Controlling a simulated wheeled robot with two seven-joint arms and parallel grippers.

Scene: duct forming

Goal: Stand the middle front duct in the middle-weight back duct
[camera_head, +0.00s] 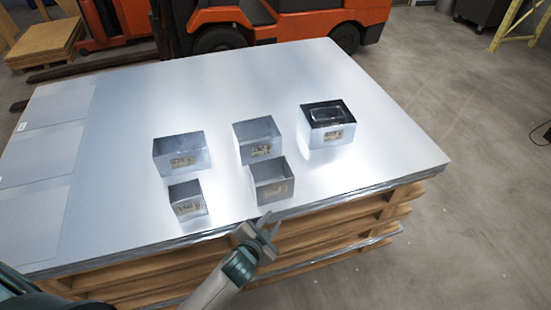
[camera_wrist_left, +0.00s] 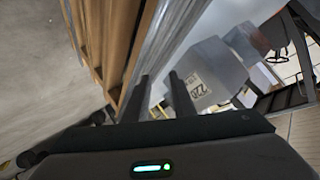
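Two smaller open-topped metal ducts stand in the front row: one at left (camera_head: 187,207) and one nearer the middle (camera_head: 271,191). Behind them stand a left back duct (camera_head: 183,158), a centre back duct (camera_head: 258,149) and a right back duct (camera_head: 328,136). The right one has a dark top with a rectangular outline inside. Their tan labels are too small to read. My left gripper (camera_head: 265,231) is open and empty at the table's front edge, just in front of the middle front duct. In the wrist view its fingers (camera_wrist_left: 162,97) are apart, near a labelled duct (camera_wrist_left: 212,78). My right gripper is out of view.
The ducts stand on a stack of sheet metal (camera_head: 380,150) on wooden pallets (camera_head: 330,230). Flat sheets (camera_head: 45,165) lie at its left end. The sheet's far part is clear. An orange forklift (camera_head: 290,22) stands behind it.

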